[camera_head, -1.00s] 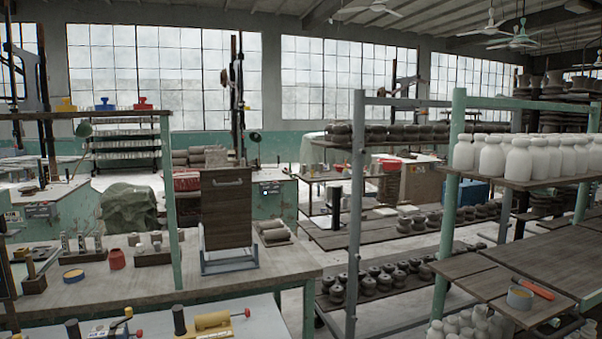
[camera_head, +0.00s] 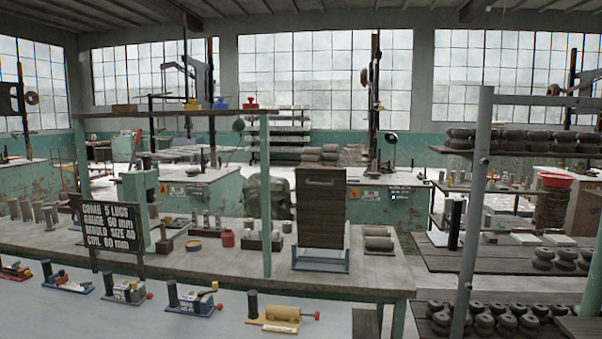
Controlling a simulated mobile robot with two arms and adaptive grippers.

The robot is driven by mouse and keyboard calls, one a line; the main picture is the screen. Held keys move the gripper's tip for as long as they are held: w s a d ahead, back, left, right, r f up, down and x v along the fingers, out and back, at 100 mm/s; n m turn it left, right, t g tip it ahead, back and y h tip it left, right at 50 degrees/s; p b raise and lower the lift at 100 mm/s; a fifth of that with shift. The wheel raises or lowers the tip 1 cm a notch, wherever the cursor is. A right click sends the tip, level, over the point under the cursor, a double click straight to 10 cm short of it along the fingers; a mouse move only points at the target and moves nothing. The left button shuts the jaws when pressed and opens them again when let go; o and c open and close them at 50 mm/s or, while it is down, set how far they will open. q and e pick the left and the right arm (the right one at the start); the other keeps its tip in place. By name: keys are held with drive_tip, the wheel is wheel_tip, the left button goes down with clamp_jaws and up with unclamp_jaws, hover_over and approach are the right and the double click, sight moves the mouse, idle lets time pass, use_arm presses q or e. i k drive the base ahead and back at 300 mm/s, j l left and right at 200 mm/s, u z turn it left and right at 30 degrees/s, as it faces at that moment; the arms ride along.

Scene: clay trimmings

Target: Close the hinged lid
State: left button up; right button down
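A dark wooden lid (camera_head: 322,208) stands upright on the workbench in the middle of the head view. A small handle (camera_head: 320,182) shows near its top edge. Its lower end meets a low pale blue-grey frame (camera_head: 321,266) lying on the bench; the hinge itself is too small to make out. The lid looks raised, not lying flat. Neither of my grippers is in view.
The bench (camera_head: 375,282) has clay rolls (camera_head: 378,240) right of the lid and a red pot (camera_head: 227,238) to its left. A green post (camera_head: 265,195), a black sign (camera_head: 108,225) and a grey rack post (camera_head: 470,215) stand nearby. Several tools line the front table (camera_head: 230,318).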

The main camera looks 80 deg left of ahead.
sight(321, 193)
drive_tip(key=i+u, duration=0.2)
drive_tip(key=u, duration=0.25)
drive_tip(key=i+u, duration=0.2)
drive_tip(key=u, duration=0.3)
drive_tip(key=i+l+u, duration=0.1)
drive_tip(key=u, duration=0.35)
drive_tip(key=i+l+u, duration=0.2)
drive_tip(key=u, duration=0.3)
drive_tip(key=i+l, duration=0.05)
